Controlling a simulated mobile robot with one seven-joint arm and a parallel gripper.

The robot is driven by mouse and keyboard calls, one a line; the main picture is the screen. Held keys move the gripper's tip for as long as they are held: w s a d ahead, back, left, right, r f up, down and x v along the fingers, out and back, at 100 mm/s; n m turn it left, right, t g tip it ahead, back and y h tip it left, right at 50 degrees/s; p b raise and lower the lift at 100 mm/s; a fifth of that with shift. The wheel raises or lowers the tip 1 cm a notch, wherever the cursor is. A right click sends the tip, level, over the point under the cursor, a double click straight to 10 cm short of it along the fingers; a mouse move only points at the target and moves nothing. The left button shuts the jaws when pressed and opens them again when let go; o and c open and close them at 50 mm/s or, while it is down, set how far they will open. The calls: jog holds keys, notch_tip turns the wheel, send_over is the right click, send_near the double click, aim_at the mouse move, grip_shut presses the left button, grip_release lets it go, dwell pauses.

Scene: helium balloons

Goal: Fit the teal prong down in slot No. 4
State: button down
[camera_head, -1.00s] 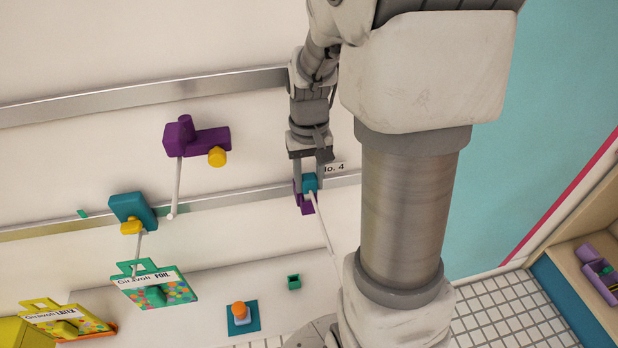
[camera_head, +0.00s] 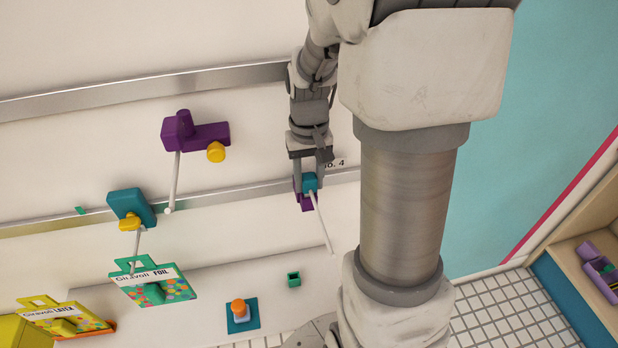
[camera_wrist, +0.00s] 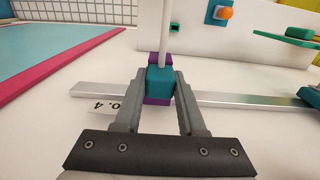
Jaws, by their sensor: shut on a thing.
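The teal prong (camera_head: 310,181) is a small teal block with a thin white rod (camera_head: 321,225) sticking out of it. My gripper (camera_head: 308,186) is shut on the teal block. In the wrist view the block (camera_wrist: 160,82) sits between both fingers (camera_wrist: 160,78). A purple holder (camera_head: 307,203) on the wall rail is right at the block; in the wrist view purple (camera_wrist: 157,101) shows on both sides of it. The label "No. 4" (camera_head: 334,163) is beside it, partly covered by my gripper. How deep the prong sits in the slot cannot be told.
Purple (camera_head: 200,138) and teal (camera_head: 130,206) rod holders with yellow knobs are on the wall at left. Balloon packets (camera_head: 152,284) hang below. A teal plate with an orange knob (camera_head: 239,309) and a small green socket (camera_head: 293,279) are lower down. A wooden shelf (camera_head: 570,268) is at right.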

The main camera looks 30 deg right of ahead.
jog(key=shift+f+b, duration=0.6)
jog(key=shift+f, duration=0.3)
jog(key=shift+c, duration=2.1)
grip_release()
jog(key=shift+r+p, duration=3.2)
jog(key=shift+r, duration=0.9)
jog(key=s+a+r+n+t, duration=0.3)
jog(key=s+a+r+t, duration=0.2)
jog(key=s+a+r, duration=0.5)
notch_tip(320, 180, up, 3)
jog(key=shift+s+a+t+b, duration=0.3)
jog(key=shift+s+b, duration=0.15)
jog(key=shift+s, duration=0.75)
